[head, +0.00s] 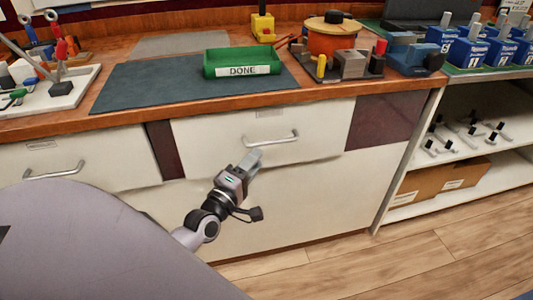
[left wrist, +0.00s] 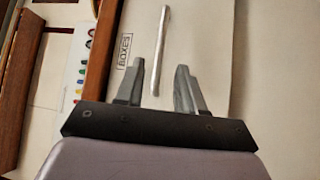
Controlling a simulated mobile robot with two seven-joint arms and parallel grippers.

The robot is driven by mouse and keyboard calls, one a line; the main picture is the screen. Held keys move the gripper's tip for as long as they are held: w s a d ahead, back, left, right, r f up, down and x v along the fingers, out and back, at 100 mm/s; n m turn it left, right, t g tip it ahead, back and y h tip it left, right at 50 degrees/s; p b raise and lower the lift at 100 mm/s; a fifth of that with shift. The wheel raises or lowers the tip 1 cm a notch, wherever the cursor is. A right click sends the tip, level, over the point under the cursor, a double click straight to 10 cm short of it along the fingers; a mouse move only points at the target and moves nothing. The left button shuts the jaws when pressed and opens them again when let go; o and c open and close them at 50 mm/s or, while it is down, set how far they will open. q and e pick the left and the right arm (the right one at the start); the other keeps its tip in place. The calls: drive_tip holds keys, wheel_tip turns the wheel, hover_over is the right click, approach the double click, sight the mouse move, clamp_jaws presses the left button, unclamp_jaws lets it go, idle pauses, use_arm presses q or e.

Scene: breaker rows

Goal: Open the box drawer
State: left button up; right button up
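The box drawer (head: 215,143) is a white front under the counter's middle, with a silver bar handle (head: 270,137). It looks shut. In the left wrist view its label reads BOXES (left wrist: 125,51), and the handle (left wrist: 161,45) runs upright in the picture, its lower end between my finger tips. My left gripper (head: 254,158) is just below the handle in the head view. It is open, with a clear gap between the fingers (left wrist: 161,72), and holds nothing. Whether the fingers surround the handle in depth I cannot tell. My right gripper is not in view.
Another white drawer (head: 100,165) with a handle is at the left. The counter (head: 300,92) above bears a green DONE tray (head: 243,61), a dark mat (head: 140,90) and tools. Open shelves (head: 490,160) with cardboard boxes stand at the right. The floor (head: 430,245) in front is clear.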

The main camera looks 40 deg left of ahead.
use_arm(q)
drive_tip(key=shift+w+a+r, duration=0.1)
drive_tip(key=shift+w+r, duration=0.1)
drive_tip(key=shift+w, duration=1.35)
drive_tip(key=shift+w+r, duration=0.2)
drive_tip(key=shift+w, duration=1.3)
clamp_jaws()
